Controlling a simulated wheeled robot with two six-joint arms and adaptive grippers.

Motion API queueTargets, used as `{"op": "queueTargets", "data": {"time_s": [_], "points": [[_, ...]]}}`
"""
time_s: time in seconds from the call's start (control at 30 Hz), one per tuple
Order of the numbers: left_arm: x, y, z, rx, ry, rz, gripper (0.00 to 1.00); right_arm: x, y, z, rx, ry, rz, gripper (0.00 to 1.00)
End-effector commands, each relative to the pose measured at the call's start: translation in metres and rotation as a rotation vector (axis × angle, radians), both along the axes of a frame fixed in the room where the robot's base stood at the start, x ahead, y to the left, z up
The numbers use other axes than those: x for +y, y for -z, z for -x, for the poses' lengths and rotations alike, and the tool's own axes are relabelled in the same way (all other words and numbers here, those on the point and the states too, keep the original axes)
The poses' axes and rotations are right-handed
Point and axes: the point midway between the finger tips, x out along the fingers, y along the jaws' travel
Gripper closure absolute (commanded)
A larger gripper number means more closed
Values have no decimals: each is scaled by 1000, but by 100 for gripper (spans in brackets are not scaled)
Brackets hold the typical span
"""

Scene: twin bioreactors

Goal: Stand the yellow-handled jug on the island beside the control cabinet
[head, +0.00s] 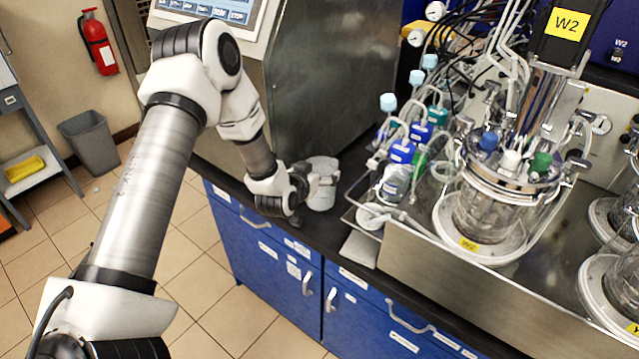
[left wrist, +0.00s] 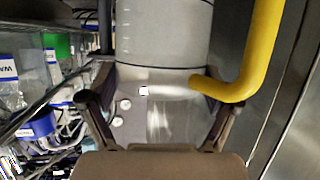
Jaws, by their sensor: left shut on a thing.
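The jug (head: 321,192) is pale and translucent, and it appears upright at the island's dark worktop (head: 352,160), beside the steel control cabinet (head: 335,80). My left gripper (head: 318,181) is shut on the jug's body. In the left wrist view the jug's body (left wrist: 165,35) lies between the two fingers, and its yellow handle (left wrist: 262,50) is on the right. The handle does not show clearly in the head view. I cannot tell whether the jug's base touches the worktop. My right gripper is not in view.
A steel tray (head: 440,268) with a glass vessel (head: 490,212) labelled W2 stands to the right of the jug. Small bottles (head: 397,182) and tubing crowd close to the jug's right. Blue drawers (head: 265,245) are below the worktop edge.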

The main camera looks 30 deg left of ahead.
Motion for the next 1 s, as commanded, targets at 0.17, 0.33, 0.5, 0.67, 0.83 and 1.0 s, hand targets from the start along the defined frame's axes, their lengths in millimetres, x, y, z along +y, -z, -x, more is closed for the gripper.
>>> {"op": "queueTargets", "data": {"time_s": [0.17,0.33,0.5,0.67,0.83,1.0], "points": [[0,30,0,1,1,-2,82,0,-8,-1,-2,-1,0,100],[0,40,0,-2,1,0,82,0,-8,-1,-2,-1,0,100],[0,41,0,-2,1,0,82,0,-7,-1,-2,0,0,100],[0,43,0,1,1,1,0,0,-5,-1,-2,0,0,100],[0,43,0,0,1,0,0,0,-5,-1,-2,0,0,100],[0,41,0,0,1,0,0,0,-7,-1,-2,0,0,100]]}}
